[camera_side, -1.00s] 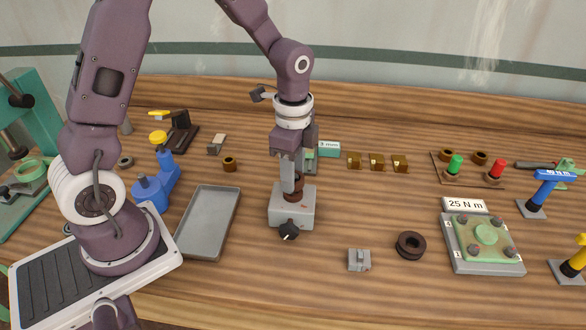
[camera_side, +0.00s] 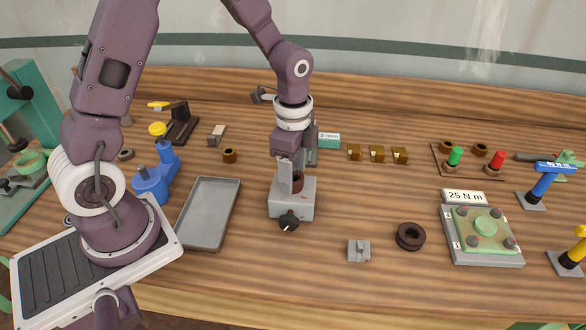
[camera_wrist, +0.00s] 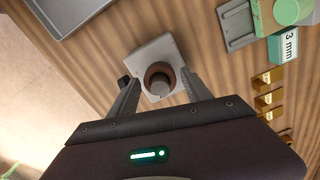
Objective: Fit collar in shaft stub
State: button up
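A grey block (camera_side: 278,208) with a black knob (camera_side: 288,220) stands mid-table; in the wrist view the block (camera_wrist: 149,51) lies below my gripper. A brown ring, seemingly the collar (camera_wrist: 153,70), sits on it around a grey round post, seemingly the shaft stub (camera_wrist: 160,89). How far down the ring sits is unclear. In the side view the brown ring (camera_side: 298,184) is partly hidden by a finger. My gripper (camera_wrist: 158,77) is pointing down with a finger on either side of the ring; gaps seem to show between fingers and ring.
A grey tray (camera_side: 207,236) and a blue stand (camera_side: 152,187) are to the left. A dark spool (camera_side: 410,236) and a small grey block (camera_side: 358,250) lie front right. A teal 3 mm box (camera_side: 329,140) and brass pieces (camera_side: 376,154) stand behind.

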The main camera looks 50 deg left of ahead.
jog(key=shift+o, duration=0.2)
notch_tip(320, 180, up, 6)
jog(key=shift+r, duration=0.55)
jog(key=shift+s+r, duration=0.1)
jog(key=shift+r, duration=0.25)
jog(key=s+r+n+t, duration=0.2)
jog(key=s+r+n, duration=0.4)
jog(key=s, duration=0.3)
jog(key=s+d+r+n+t, duration=0.1)
jog(key=s+r+n+t, duration=0.2)
jog(key=s+r+n, duration=0.3)
jog(key=s, duration=0.3)
jog(key=shift+s+t, duration=0.3)
jog(key=shift+s, duration=0.05)
